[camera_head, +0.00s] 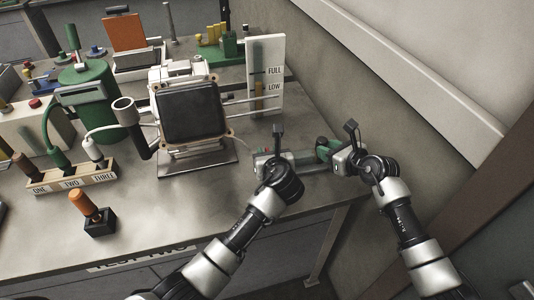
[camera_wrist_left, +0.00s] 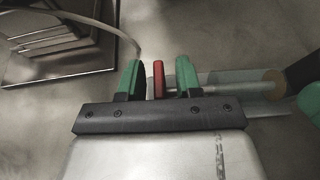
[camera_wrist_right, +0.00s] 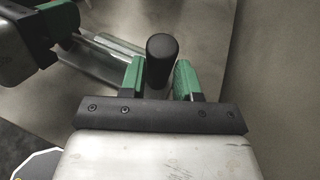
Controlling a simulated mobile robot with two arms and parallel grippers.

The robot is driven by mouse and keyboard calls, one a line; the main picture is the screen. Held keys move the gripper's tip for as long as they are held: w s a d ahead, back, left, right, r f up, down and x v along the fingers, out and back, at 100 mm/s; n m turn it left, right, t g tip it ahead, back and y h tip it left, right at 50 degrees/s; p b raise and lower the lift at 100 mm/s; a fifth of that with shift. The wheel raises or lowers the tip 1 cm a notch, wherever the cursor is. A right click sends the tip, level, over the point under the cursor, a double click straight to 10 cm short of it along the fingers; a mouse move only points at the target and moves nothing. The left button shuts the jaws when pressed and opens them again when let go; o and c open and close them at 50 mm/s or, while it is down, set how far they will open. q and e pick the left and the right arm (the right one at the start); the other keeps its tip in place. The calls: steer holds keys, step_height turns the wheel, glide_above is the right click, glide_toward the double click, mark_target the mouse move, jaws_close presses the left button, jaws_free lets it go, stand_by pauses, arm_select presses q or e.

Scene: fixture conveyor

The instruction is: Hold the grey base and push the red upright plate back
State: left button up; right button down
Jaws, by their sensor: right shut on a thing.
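The red upright plate (camera_wrist_left: 158,78) stands between the two green fingers of my left gripper (camera_wrist_left: 161,77) in the left wrist view. Small gaps show on both sides of it. The grey base (camera_wrist_left: 222,88) runs right from the plate, with a pale rod along it. In the right wrist view my right gripper (camera_wrist_right: 159,80) is shut on a black rounded knob (camera_wrist_right: 162,52) at the base's end. The grey base also shows there (camera_wrist_right: 97,57), at upper left. In the head view, my left gripper (camera_head: 290,159) and right gripper (camera_head: 326,150) face each other and largely hide the fixture.
The fixture is near the table's right edge, beside the wall (camera_head: 360,110). A dark square panel on a stand (camera_head: 190,110) is close at left; its metal base plate (camera_head: 198,161) is near my left gripper. A FULL/LOW gauge board (camera_head: 275,55) stands behind. Table front is mostly clear.

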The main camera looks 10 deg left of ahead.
steer(key=shift+s+f, duration=0.1)
steer(key=shift+f, duration=0.25)
arm_select(q)
steer(key=v, duration=1.2)
steer(key=shift+s, duration=0.1)
arm_select(e)
steer(key=c, duration=1)
jaws_free()
steer(key=shift+o, duration=1.4)
steer(key=shift+w+r, duration=0.1)
steer(key=shift+w, duration=0.1)
steer(key=shift+r, duration=0.1)
steer(key=shift+s, duration=0.1)
steer(key=v, duration=1.1)
steer(key=shift+s+d+r, duration=0.2)
steer(key=shift+s+d, duration=0.05)
steer(key=shift+s, duration=0.05)
